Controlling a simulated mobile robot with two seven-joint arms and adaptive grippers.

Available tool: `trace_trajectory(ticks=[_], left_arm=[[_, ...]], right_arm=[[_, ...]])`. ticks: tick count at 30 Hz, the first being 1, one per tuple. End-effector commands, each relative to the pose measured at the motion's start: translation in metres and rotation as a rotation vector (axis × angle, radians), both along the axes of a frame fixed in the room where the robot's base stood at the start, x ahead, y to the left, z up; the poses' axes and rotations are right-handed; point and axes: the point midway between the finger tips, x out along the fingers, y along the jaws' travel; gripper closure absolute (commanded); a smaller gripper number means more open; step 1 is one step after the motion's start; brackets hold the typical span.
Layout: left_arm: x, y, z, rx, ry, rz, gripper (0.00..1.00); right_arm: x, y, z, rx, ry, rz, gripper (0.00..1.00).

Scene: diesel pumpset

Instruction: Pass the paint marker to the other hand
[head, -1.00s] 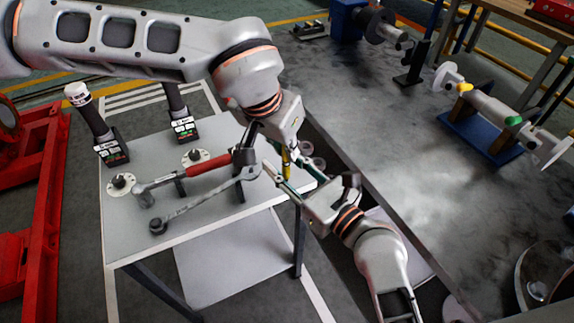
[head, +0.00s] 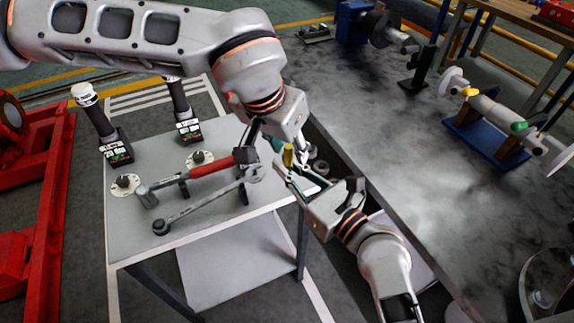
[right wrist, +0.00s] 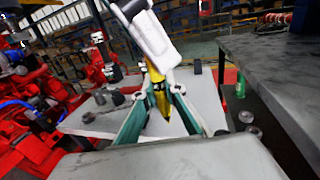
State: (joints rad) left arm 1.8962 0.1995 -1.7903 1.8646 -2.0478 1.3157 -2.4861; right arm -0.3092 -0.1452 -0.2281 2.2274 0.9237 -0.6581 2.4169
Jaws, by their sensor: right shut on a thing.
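The yellow paint marker (head: 288,155) stands roughly upright between my two grippers above the right edge of the grey cart. My right gripper (head: 284,163) comes up from below and is shut on the marker. In the right wrist view, the marker (right wrist: 157,92) sits between the fingertips of this gripper (right wrist: 160,88), its dark tapered end pointing down. My left gripper (head: 275,143) is just above, close to the marker's upper end. The left gripper's pale body (right wrist: 148,32) also shows there. Its finger contact is hidden, so I cannot tell whether it still grips.
The grey cart (head: 235,230) carries a red-handled torque wrench (head: 210,166), another wrench (head: 195,212), and two black-handled tools (head: 115,145) (head: 183,112). A large dark bench (head: 410,150) stands to the right. A red frame (head: 50,200) is at the left.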

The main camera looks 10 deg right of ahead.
Motion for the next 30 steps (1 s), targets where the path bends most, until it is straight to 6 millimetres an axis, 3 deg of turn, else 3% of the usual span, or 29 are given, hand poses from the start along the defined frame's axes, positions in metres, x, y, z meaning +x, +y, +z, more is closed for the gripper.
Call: trace_trajectory(ticks=[12, 19, 23, 26, 30], left_arm=[[-0.023, 0.02, 0.076, -0.002, -0.005, 0.0, 0.68], [-0.03, 0.025, 0.093, 0.0, 0.001, 0.001, 0.68], [-0.036, 0.027, 0.078, 0.01, 0.04, 0.013, 0.68], [-0.048, 0.03, 0.048, 0.025, 0.112, 0.038, 0.68], [-0.078, 0.033, -0.006, 0.035, 0.276, 0.105, 0.68]], right_arm=[[0.0, 0.0, 0.0, 0.0, 0.0, 0.0, 1.0], [0.0, 0.0, 0.0, 0.0, 0.0, 0.0, 1.0], [0.0, 0.0, 0.0, 0.0, 0.0, 0.0, 1.0], [0.0, 0.0, 0.0, 0.0, 0.0, 0.0, 1.0], [0.0, 0.0, 0.0, 0.0, 0.0, 0.0, 1.0]])
